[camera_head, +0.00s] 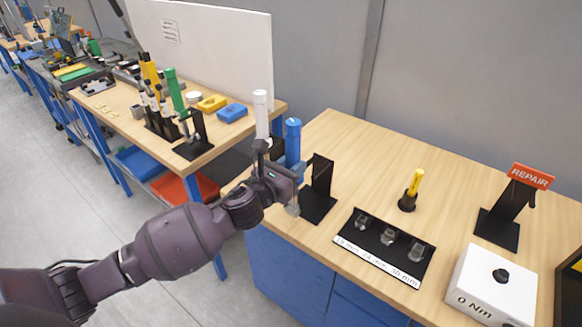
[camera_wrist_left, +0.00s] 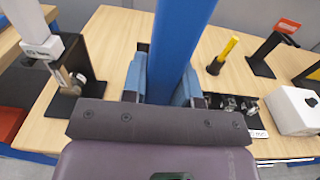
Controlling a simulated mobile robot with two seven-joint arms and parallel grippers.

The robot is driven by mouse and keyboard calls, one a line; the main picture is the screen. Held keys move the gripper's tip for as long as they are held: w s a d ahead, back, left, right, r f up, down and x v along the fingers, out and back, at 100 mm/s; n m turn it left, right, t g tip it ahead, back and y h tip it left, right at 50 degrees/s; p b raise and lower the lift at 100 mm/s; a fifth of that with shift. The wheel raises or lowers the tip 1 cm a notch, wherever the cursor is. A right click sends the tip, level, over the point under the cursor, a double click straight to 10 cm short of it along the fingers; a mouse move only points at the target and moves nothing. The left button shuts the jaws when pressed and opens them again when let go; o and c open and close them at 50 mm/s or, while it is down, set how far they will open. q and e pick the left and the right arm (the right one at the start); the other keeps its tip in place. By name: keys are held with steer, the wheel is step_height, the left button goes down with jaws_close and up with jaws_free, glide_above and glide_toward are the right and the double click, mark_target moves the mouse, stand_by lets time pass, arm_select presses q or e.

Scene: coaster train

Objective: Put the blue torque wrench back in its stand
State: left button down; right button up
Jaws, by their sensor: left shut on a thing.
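The blue torque wrench (camera_head: 292,140) is upright in my left gripper (camera_head: 296,177), with its handle rising above the jaws. In the left wrist view the blue handle (camera_wrist_left: 178,50) stands between the two fingers (camera_wrist_left: 163,88). A black stand (camera_head: 321,172) with a flat base is on the wooden bench just right of the gripper in the head view. The wrench's lower end is near the left edge of that base; I cannot tell whether it touches. My right gripper is not in view.
A yellow-handled tool (camera_head: 416,183), a black socket tray (camera_head: 352,243), a white Nm box (camera_head: 490,287) and a REPAIR stand (camera_head: 502,222) are on the bench to the right.

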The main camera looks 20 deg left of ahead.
arm_select(q)
steer(key=x, duration=0.8)
steer(key=shift+r+b, duration=0.2)
steer(key=shift+b, duration=0.2)
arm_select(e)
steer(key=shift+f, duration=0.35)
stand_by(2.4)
arm_select(q)
steer(key=shift+w+d, duration=0.1)
steer(key=shift+w, duration=0.1)
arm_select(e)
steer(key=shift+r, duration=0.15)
arm_select(q)
steer(key=shift+f+b, duration=0.5)
steer(key=shift+f, duration=0.3)
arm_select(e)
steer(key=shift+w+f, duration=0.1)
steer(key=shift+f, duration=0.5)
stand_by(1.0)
arm_select(q)
steer(key=c, duration=0.8)
jaws_free()
steer(key=shift+f, duration=0.1)
steer(key=v, duration=1.1)
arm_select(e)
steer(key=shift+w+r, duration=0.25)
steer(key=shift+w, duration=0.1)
